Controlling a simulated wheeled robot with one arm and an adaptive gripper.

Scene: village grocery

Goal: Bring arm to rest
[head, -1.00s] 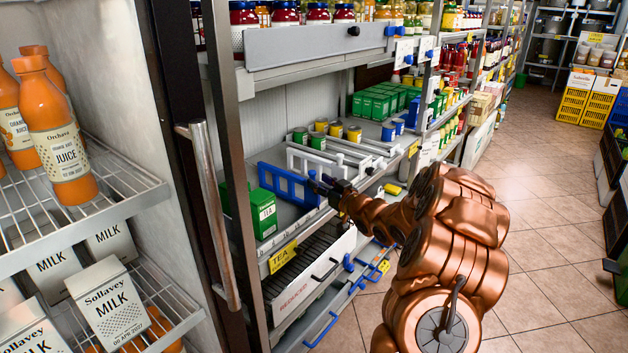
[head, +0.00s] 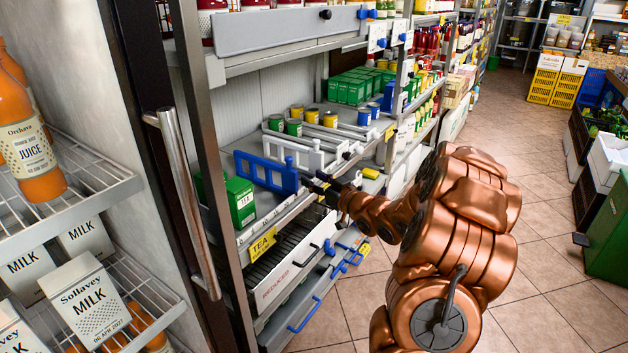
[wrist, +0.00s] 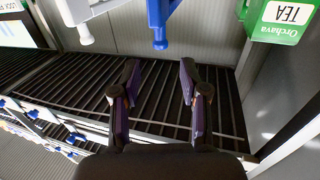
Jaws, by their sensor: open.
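My gripper (head: 322,187) is at the front of the tea shelf, just right of the blue divider (head: 265,172). In the wrist view my gripper (wrist: 159,80) has its two dark fingers apart, with nothing between them. Behind them is a dark slatted surface. The blue divider's end (wrist: 157,22) and a white divider's end (wrist: 84,25) show beyond the fingers, apart from them. My copper-coloured arm stretches out from the lower right of the head view toward the shelf.
A green tea box (head: 241,203) stands left of the blue divider. A "REDUCED" bin (head: 283,285) and blue-handled rails sit below the gripper. A fridge door handle (head: 182,190) and milk cartons (head: 85,300) are at left. The tiled aisle (head: 520,190) at right has free floor.

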